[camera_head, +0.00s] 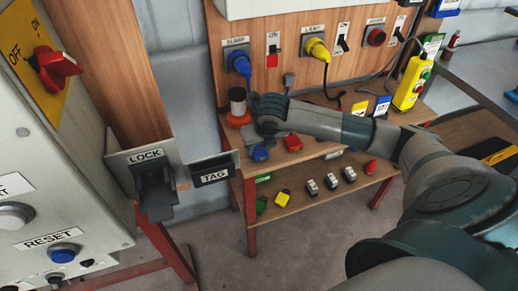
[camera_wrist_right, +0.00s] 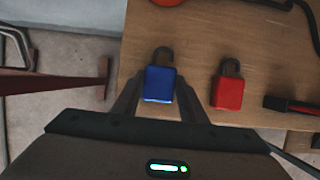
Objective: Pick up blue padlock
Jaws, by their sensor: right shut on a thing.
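The blue padlock (camera_wrist_right: 159,83) is between the two fingers of my right gripper (camera_wrist_right: 160,95) in the right wrist view, with its dark shackle pointing away from the gripper. The fingers are shut on its sides. In the head view the blue padlock (camera_head: 260,153) shows just below my right gripper (camera_head: 262,140), at the left end of the wooden bench top (camera_head: 330,148). I cannot tell whether it touches the bench. My left gripper is not in view.
A red padlock (camera_wrist_right: 228,91) lies just right of the blue one; it also shows in the head view (camera_head: 293,143). An orange-based spool (camera_head: 238,108) stands close behind. A lower shelf (camera_head: 325,195) holds small items.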

